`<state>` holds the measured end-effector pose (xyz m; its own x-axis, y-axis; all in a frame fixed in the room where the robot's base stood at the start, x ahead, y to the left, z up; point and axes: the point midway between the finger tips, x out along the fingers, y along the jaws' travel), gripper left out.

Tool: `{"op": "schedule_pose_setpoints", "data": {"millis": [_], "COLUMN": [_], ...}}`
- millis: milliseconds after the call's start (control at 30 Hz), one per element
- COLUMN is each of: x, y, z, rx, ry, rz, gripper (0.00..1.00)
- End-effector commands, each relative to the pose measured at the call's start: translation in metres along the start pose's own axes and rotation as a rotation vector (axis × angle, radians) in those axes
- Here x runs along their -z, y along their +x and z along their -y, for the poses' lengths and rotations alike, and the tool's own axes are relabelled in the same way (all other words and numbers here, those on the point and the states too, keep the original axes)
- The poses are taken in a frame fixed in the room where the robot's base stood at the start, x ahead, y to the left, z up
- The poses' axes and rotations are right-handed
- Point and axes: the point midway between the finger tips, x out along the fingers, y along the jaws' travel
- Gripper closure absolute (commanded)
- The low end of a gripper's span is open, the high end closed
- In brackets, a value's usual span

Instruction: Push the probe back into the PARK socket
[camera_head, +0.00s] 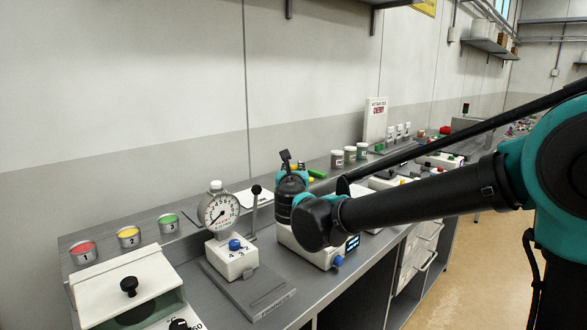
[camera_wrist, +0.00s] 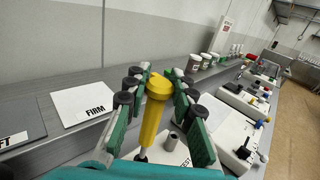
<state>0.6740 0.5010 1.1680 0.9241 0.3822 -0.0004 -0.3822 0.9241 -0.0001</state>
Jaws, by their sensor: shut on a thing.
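The probe (camera_wrist: 152,112) has a thick yellow handle and a thin metal shaft pointing down to a dark tip. I cannot read a PARK label.
A dial gauge (camera_head: 219,212) on a stand is left of my arm. Colored cups (camera_head: 129,236) and a white box (camera_head: 126,290) stand farther left.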

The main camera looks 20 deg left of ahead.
Motion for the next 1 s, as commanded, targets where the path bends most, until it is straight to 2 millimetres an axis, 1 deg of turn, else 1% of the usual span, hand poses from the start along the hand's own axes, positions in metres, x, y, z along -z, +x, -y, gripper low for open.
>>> {"op": "schedule_pose_setpoints", "data": {"millis": [267,1000], "x": [0.002,0.019], "y": [0.0,0.0], "z": [0.0,0.0], "rx": [0.0,0.0], "ry": [0.0,0.0], "rz": [0.0,0.0], "gripper": [1.0,1.0]}}
